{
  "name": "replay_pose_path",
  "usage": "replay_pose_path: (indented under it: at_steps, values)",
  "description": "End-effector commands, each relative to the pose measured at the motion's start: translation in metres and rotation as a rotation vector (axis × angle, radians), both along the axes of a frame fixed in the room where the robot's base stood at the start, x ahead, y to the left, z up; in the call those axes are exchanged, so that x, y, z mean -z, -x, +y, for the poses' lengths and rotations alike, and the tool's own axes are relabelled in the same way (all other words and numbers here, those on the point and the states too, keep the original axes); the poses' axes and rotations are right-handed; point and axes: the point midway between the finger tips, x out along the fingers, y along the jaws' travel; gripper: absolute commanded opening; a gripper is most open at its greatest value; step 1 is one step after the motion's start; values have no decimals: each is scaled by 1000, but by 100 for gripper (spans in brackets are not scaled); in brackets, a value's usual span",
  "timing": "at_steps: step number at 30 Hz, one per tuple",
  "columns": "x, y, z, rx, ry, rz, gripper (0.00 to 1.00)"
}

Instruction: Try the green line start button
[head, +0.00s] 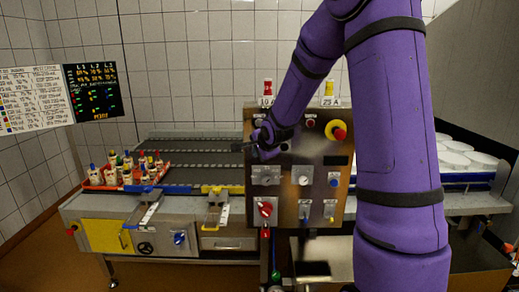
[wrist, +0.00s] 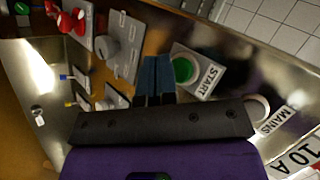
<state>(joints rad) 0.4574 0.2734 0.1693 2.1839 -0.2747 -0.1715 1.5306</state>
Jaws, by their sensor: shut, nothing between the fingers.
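The green start button (wrist: 183,70) sits on a white plate lettered START on the metal control panel (wrist: 222,45). In the wrist view my gripper (wrist: 157,60) is shut and empty, its fingertips just left of the button. I cannot tell how far they are from the panel surface. In the head view my gripper (head: 240,147) reaches across the upper left of the control panel (head: 288,228). The start button cannot be made out there, with my purple arm over that part.
The panel carries a red rotary switch (head: 265,209), a red mushroom button on yellow (head: 338,131), a blue knob (head: 334,181) and small toggles. A MAINS lamp (wrist: 257,107) is near the start plate. A red tray (head: 100,186) of bottles stands left on the conveyor.

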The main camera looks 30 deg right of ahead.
Motion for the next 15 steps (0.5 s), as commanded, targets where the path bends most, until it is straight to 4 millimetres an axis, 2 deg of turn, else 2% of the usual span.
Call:
replay_pose_path:
  at_steps: [9, 15]
  values:
    - [0, 1, 1, 0, 0, 0, 0]
    - [0, 12, 9, -1, -1, 0, 0]
